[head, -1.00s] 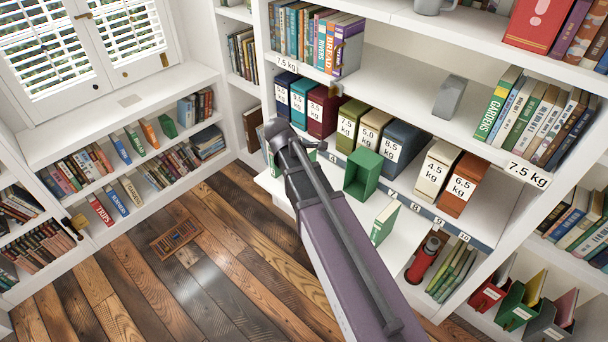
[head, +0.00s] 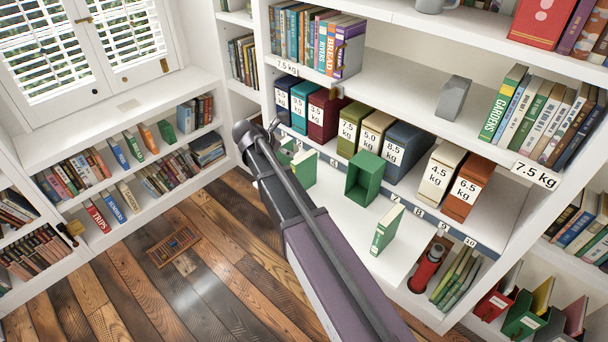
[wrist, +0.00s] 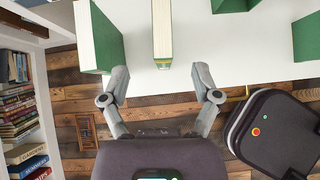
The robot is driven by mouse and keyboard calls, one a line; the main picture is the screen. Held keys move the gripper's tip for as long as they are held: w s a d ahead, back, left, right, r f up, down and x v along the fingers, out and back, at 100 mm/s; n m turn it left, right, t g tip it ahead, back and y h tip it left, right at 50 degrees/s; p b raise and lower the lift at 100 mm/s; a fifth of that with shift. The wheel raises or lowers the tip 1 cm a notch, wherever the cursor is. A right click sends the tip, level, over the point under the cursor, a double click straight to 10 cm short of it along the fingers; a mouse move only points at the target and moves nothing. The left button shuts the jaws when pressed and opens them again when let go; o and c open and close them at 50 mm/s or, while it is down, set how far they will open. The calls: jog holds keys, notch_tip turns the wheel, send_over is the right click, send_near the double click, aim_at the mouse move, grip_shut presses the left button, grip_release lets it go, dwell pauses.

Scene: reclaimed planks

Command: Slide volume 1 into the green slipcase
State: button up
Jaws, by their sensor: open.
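The green slipcase (head: 364,178) stands on the white pull-out shelf, its open side showing. Its edge shows at the top of the wrist view (wrist: 232,4). A thin green book with cream pages (head: 303,168) stands left of it; in the wrist view this book (wrist: 162,32) is just ahead of my gripper (wrist: 161,71). My gripper is open, its fingers spread either side of the book's near end, with no contact visible. A thicker green-and-cream volume (wrist: 96,38) stands to the left. Another green book (head: 387,229) stands right of the slipcase. I cannot read which is volume 1.
Weight-labelled boxes (head: 407,150) line the back of the shelf behind a dark numbered strip. The thick volume is close to my left finger. The white shelf (head: 340,215) has free room in front of the slipcase. The wooden floor lies below its front edge.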

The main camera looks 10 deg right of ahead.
aim_at(303, 157)
jog(key=shift+f, duration=0.1)
jog(key=b+x, duration=0.5)
jog(key=x, duration=0.2)
jog(key=shift+b+x, duration=0.55)
jog(key=shift+x, duration=0.25)
jog(key=shift+d, duration=0.1)
jog(key=shift+b+x, duration=1.8)
jog(key=shift+x, duration=0.75)
jog(key=shift+s, duration=0.1)
grip_shut()
